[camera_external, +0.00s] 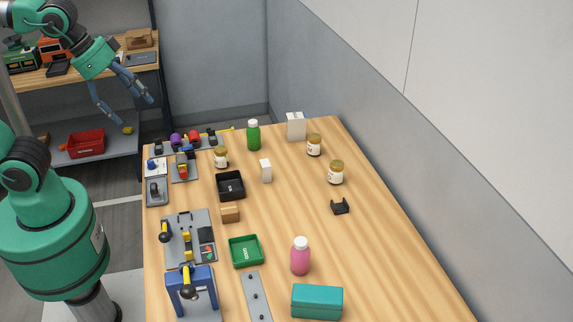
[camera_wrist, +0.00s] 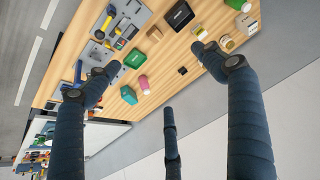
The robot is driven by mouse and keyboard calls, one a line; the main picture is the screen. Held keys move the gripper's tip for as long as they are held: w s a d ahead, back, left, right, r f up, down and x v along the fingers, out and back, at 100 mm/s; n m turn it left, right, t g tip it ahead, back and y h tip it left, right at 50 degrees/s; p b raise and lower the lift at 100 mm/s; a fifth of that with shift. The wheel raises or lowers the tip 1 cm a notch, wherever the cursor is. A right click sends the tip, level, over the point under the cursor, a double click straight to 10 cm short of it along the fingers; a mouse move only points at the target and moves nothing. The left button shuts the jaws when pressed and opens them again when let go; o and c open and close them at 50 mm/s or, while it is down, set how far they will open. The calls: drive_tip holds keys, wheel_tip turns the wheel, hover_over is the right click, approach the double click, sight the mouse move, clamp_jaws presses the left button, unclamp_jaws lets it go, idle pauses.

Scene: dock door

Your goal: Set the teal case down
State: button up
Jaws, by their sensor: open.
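The teal case (camera_external: 317,302) is a closed box with a lid. It rests on the wooden table (camera_external: 390,250) at the near end, right of the middle. It also shows in the wrist view (camera_wrist: 128,95), on the table between my spread fingers. My gripper (camera_external: 135,112) is open and empty. It hangs in the air at the upper left, well away from the case and beyond the table's left edge. In the wrist view, my gripper's (camera_wrist: 157,57) dark blue fingers are wide apart with nothing between them.
A pink bottle (camera_external: 300,257) stands just behind the case. A green tray (camera_external: 246,251), a grey strip (camera_external: 256,295) and a blue fixture (camera_external: 193,290) lie left of it. Jars and a green bottle (camera_external: 253,136) stand farther back. The table right of the case is clear, towards the wall.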

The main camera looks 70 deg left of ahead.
drive_tip(key=s+a+f, duration=0.1)
drive_tip(key=s+a, duration=0.1)
drive_tip(key=s, duration=0.4)
drive_tip(key=shift+f, duration=0.2)
drive_tip(key=shift+s+a, duration=0.1)
idle(0.8)
drive_tip(key=o, duration=0.5)
drive_tip(key=shift+c, duration=0.2)
drive_tip(key=w+a+f+m+t+y+b, duration=0.2)
drive_tip(key=w+a+f+m, duration=0.1)
drive_tip(key=w+a+m, duration=0.8)
drive_tip(key=w+a+f+m+t+y+b, duration=0.1)
drive_tip(key=w+a+f+m+t+y, duration=0.15)
drive_tip(key=w+a+m, duration=0.9)
drive_tip(key=w+a+f+m+t+h+b, duration=0.25)
drive_tip(key=w+f+m, duration=0.35)
drive_tip(key=w+f, duration=0.45)
wheel_tip(320, 180, down, 12)
drive_tip(key=d+m+t+h, duration=0.1)
drive_tip(key=m+h, duration=0.2)
drive_tip(key=m, duration=0.5)
drive_tip(key=shift+s+d+r, duration=0.15)
drive_tip(key=shift+s+r, duration=0.05)
drive_tip(key=shift+s, duration=0.05)
